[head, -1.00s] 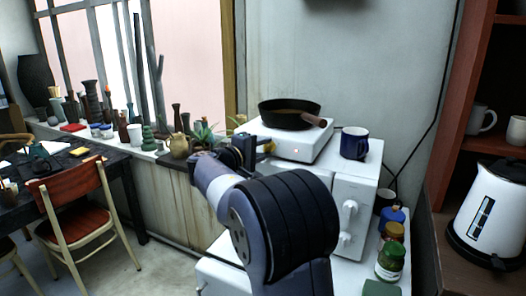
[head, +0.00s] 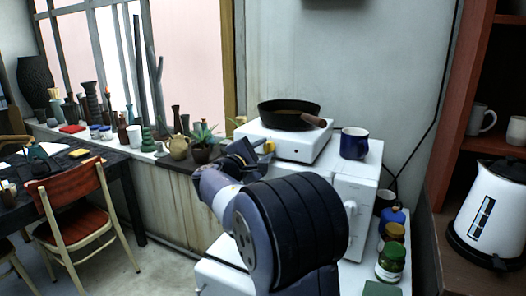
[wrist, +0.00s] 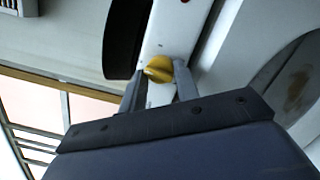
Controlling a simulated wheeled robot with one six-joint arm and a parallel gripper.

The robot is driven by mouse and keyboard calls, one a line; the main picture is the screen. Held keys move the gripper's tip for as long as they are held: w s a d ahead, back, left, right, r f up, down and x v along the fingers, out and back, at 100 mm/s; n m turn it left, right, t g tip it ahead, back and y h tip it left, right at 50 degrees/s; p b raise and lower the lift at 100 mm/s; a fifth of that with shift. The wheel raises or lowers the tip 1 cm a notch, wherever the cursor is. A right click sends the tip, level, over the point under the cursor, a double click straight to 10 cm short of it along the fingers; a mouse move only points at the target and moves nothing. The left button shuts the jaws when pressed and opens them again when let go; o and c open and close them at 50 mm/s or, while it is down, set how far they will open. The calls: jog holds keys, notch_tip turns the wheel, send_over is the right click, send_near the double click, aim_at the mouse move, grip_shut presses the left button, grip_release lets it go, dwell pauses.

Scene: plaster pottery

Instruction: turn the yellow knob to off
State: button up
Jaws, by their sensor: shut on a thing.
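The yellow knob (head: 269,146) is on the left side of the front of a white hot plate (head: 312,150). In the wrist view the yellow knob (wrist: 159,68) sits between the two fingers of my gripper (wrist: 162,76), one finger on each side. My gripper (head: 262,149) is shut on the knob. A small red mark (wrist: 186,1) shows on the hot plate at the top of the wrist view. The knob's pointer marking cannot be made out.
A dark pan (head: 290,114) with a brown handle stands on the hot plate. A blue mug (head: 354,143) is to its right on the white cabinet top. Several jars stand at the lower right. Potted plants and vases line the sill at left.

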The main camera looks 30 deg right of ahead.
jog(key=shift+f, duration=0.2)
jog(key=o, duration=1)
jog(key=shift+r, duration=0.1)
jog(key=shift+c, duration=0.2)
jog(key=b+v, duration=0.1)
jog(key=v, duration=1)
jog(key=shift+w+d, duration=0.1)
jog(key=p+x, duration=0.1)
jog(key=x, duration=1)
jog(key=shift+r+m, duration=0.1)
jog(key=shift+m, duration=0.2)
jog(key=shift+a, duration=0.2)
